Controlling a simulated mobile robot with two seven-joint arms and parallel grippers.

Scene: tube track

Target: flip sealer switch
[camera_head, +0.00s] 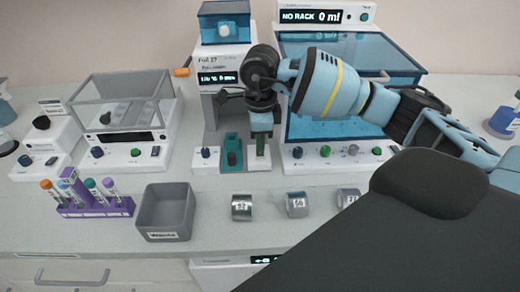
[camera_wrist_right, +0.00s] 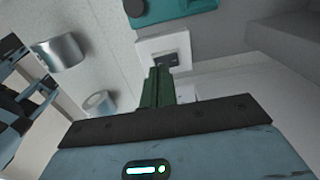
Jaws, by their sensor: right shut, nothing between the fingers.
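The sealer (camera_head: 224,100) is the tall white machine in the middle of the bench, with a blue box on top, an orange handle and a small lit display. A teal holder (camera_head: 232,150) stands on its base, and it also shows at the top of the right wrist view (camera_wrist_right: 185,12). In the right wrist view a small dark switch (camera_wrist_right: 168,60) sits on a white block. My right gripper (camera_head: 261,148) points down over the right front of the sealer base. Its dark green fingers (camera_wrist_right: 158,72) are shut and empty, with their tips at the near edge of the switch. I cannot tell whether they touch.
A blue-windowed cabinet (camera_head: 350,125) with a lit top display stands right behind my right arm. In front lie several silver cylinders (camera_head: 297,204). A grey bin (camera_head: 166,210), a purple tube rack (camera_head: 95,206) and a clear-hooded instrument (camera_head: 125,155) are left. The front bench is partly clear.

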